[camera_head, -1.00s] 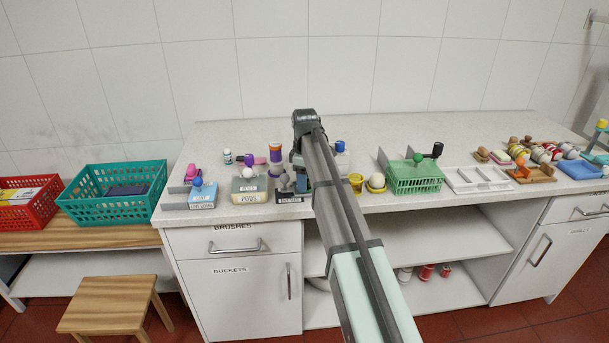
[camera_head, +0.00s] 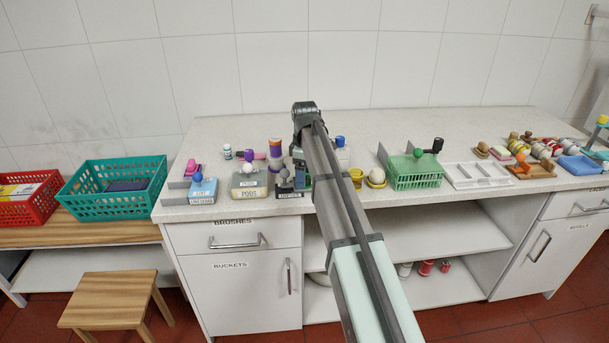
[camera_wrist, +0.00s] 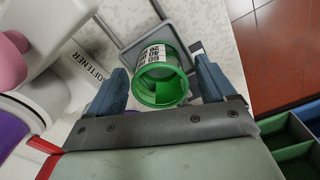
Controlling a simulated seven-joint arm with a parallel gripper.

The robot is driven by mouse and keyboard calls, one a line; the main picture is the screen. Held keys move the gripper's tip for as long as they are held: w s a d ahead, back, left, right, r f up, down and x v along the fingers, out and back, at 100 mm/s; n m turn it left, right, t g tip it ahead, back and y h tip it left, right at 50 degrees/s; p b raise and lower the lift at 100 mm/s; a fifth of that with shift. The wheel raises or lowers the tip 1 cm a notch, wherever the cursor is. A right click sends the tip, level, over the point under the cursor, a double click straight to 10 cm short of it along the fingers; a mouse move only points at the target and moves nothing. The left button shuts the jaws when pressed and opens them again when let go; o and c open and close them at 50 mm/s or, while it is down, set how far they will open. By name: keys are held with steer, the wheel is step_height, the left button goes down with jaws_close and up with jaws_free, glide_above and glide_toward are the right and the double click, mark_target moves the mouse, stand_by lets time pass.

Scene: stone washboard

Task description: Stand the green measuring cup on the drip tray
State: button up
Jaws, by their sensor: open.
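My gripper (camera_wrist: 162,76) is open, with one blue finger on each side of the cup. The fingers look close to its wall; I cannot tell whether they touch. In the head view my gripper (camera_head: 300,172) is low over the counter, mostly behind my arm, and I cannot make out the cup there. A grey-rimmed square (camera_wrist: 119,42) lies beyond the cup in the wrist view. I cannot tell whether it is the drip tray.
A block labelled PODS (camera_head: 249,188) and a blue block (camera_head: 202,190) stand left of my gripper. A yellow cup (camera_head: 356,180), a green basket (camera_head: 415,176) and a white divided tray (camera_head: 478,176) stand to the right. The back of the counter is largely clear.

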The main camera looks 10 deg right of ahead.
step_height(320, 180, up, 12)
steer(key=s+d+f+n, duration=0.2)
steer(key=s+d+f, duration=0.1)
steer(key=s, duration=0.7)
steer(key=s+d+f+m+g, duration=0.1)
steer(key=s+f+m, duration=0.2)
steer(key=s+f, duration=0.75)
steer(key=s+d+f+m+g, duration=0.1)
steer(key=s+f+m+g, duration=0.15)
steer(key=f, duration=1.55)
steer(key=s+d+f+m, duration=0.2)
steer(key=s+f, duration=0.5)
steer(key=f, duration=0.7)
steer(key=s+f+m+g, duration=0.1)
steer(key=s+f+m, duration=0.3)
steer(key=s+f, duration=0.5)
steer(key=s+f+m+g, duration=0.2)
steer(key=s+f+m, duration=0.2)
steer(key=s+f, duration=0.6)
steer(key=s, duration=0.8)
steer(key=shift+s+d, duration=0.25)
